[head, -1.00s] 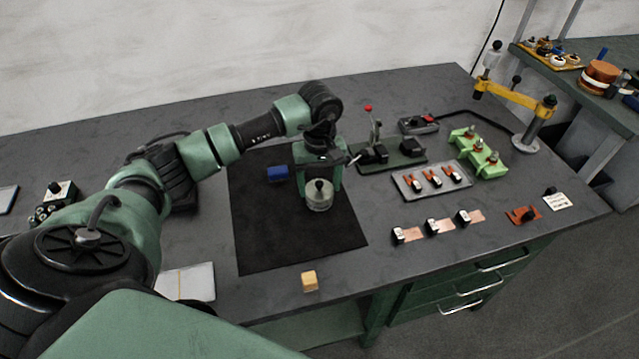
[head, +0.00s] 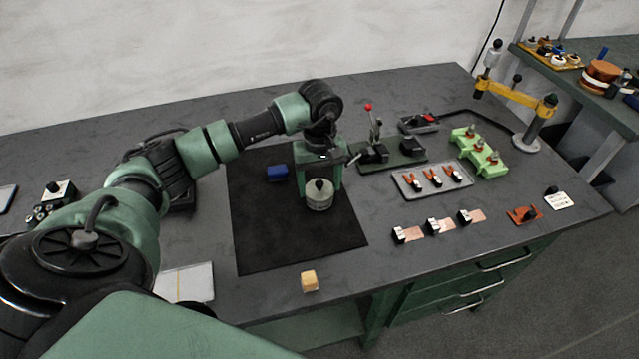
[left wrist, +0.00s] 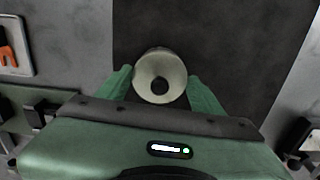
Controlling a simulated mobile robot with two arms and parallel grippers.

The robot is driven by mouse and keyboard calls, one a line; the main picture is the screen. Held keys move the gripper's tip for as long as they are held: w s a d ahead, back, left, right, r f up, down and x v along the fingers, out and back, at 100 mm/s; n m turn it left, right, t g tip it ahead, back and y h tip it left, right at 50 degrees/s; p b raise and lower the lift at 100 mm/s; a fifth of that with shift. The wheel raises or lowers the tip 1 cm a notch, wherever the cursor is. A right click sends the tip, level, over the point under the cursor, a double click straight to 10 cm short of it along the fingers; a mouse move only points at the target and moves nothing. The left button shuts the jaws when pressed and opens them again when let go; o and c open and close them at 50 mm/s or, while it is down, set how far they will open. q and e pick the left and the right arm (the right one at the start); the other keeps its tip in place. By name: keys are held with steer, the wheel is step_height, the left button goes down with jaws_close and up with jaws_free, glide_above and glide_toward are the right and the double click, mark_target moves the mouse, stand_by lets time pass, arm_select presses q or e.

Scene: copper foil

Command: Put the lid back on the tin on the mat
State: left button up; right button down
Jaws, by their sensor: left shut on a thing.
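The round cream lid (head: 312,190) with a black knob shows at the green fingers of my left gripper (head: 320,184). In the left wrist view the lid (left wrist: 158,62) sits between the two fingers, which are shut on it at its sides. The tin (head: 319,205) shows as a pale round body directly under the lid, on the black mat (head: 275,245). The lid lines up with the tin; I cannot tell whether it is fully seated or just above. My right gripper is not in view.
A blue block (head: 278,172) lies on the mat left of the gripper. A yellow block (head: 309,281) lies near the table's front edge. A red-knobbed lever fixture (head: 375,150) and a grey tray (head: 433,181) stand to the right. The mat's front part is clear.

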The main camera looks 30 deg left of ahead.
arm_select(q)
steer(key=shift+f+b, duration=0.2)
steer(key=shift+b, duration=0.45)
stand_by(1.1)
stand_by(0.3)
steer(key=o, duration=1.6)
steer(key=shift+r, duration=0.15)
steer(key=shift+r+p, duration=1.8)
steer(key=shift+r, duration=1.6)
jaws_close()
